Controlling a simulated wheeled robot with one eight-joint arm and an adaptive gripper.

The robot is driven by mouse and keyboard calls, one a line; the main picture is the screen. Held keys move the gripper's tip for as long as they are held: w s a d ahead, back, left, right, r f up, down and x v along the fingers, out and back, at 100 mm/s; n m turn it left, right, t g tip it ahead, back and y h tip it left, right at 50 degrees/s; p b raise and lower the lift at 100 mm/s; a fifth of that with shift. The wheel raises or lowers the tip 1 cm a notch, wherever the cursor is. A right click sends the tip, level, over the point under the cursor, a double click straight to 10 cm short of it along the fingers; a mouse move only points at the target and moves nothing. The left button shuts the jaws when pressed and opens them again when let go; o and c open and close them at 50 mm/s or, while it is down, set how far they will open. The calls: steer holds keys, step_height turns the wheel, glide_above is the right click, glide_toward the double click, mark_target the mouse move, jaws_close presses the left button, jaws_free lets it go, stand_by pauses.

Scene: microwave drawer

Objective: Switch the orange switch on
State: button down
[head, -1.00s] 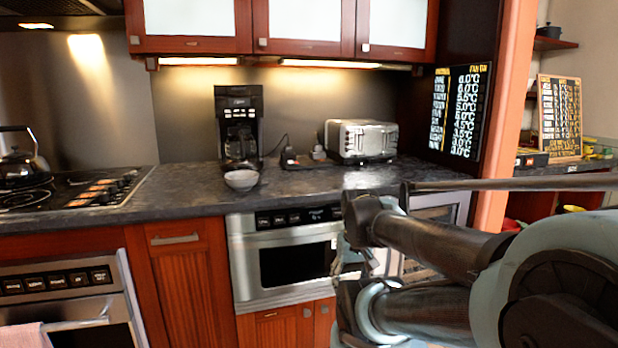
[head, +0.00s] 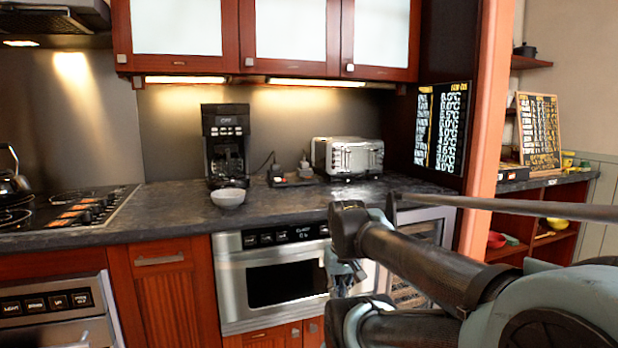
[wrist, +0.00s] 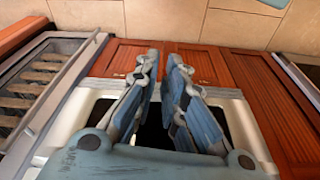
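I cannot make out an orange switch for sure in either view. A dark power strip (head: 291,179) with plugs lies on the counter between the coffee maker and the toaster, too small to show its switch. My gripper (head: 345,278) is in front of the microwave drawer, below the counter edge and far from the strip. In the wrist view, the two blue-grey fingers of my gripper (wrist: 164,62) point at the floor side of the cabinets with a narrow empty gap between their tips. They hold nothing.
The coffee maker (head: 226,146), white bowl (head: 228,198) and toaster (head: 348,157) stand on the dark counter (head: 150,212). The microwave drawer (head: 278,280) is below. An orange post (head: 488,130) rises at the right. The counter's front strip is mostly clear.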

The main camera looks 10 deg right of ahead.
steer(key=w+r+t, duration=0.1)
steer(key=w+r, duration=1)
steer(key=w, duration=0.7)
steer(key=w+d+r+n+t+y, duration=0.1)
steer(key=w+r+t, duration=0.1)
steer(key=w+r, duration=0.9)
steer(key=w+d+r+t, duration=0.1)
steer(key=w+r, duration=1)
steer(key=w, duration=1.6)
steer(key=shift+d+r+n+t, duration=0.15)
steer(key=shift+r+n+t, duration=0.15)
steer(key=shift+n+t, duration=0.15)
steer(key=shift+w, duration=0.1)
